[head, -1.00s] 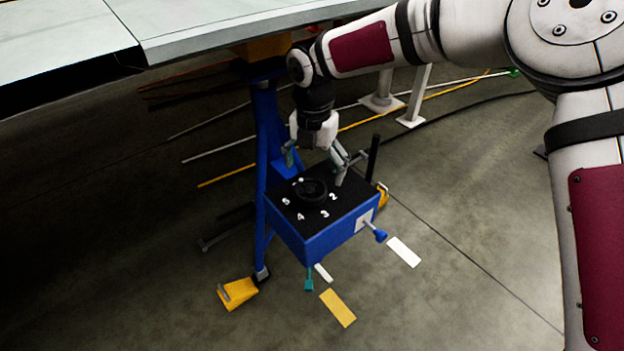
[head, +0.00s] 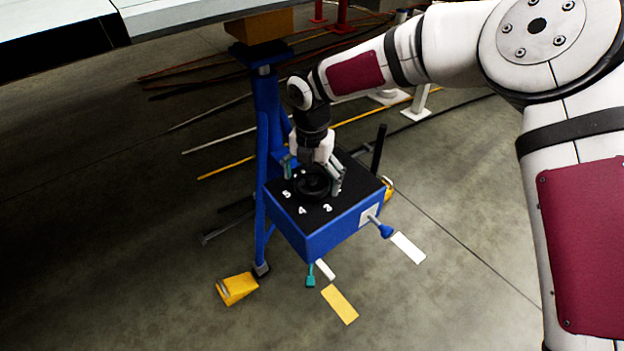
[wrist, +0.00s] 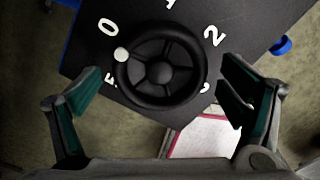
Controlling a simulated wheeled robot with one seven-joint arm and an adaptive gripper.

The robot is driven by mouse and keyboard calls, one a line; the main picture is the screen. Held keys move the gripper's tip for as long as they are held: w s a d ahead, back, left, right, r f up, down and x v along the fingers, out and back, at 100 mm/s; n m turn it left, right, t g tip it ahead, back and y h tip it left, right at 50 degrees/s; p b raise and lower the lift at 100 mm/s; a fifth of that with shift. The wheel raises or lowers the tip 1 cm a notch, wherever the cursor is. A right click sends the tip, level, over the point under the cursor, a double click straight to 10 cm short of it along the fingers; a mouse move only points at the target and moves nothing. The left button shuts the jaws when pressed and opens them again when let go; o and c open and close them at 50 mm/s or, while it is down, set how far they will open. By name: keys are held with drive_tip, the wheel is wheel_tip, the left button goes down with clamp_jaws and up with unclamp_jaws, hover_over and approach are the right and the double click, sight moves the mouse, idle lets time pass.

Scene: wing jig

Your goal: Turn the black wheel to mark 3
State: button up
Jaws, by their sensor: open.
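The black wheel (head: 312,183) sits on the black top of a blue box (head: 330,238). The wrist view shows the wheel (wrist: 160,66) with a white dot (wrist: 121,54) on its left side, between the marks 0 (wrist: 106,27) and 5 (wrist: 111,83). In the head view the marks 3 (head: 327,208), 4 (head: 302,211) and 5 (head: 287,194) show in front of the wheel. My gripper (head: 313,176) is open above the wheel, its teal-padded fingers on either side, apart from the rim in the wrist view (wrist: 165,105). In the wrist view mark 3 is mostly hidden by the wheel.
A black upright post (head: 378,150) stands at the box's right rear corner. A blue knob (head: 385,230) and a teal handle (head: 310,276) stick out of the box. A blue stand (head: 265,150) is beside it at left, under the wing panel (head: 170,12). A yellow chock (head: 237,288) lies on the floor.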

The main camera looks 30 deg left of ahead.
drive_tip(key=c, duration=1.2)
drive_tip(key=shift+o, duration=0.2)
drive_tip(key=shift+r+m, duration=0.1)
drive_tip(key=shift+m, duration=0.2)
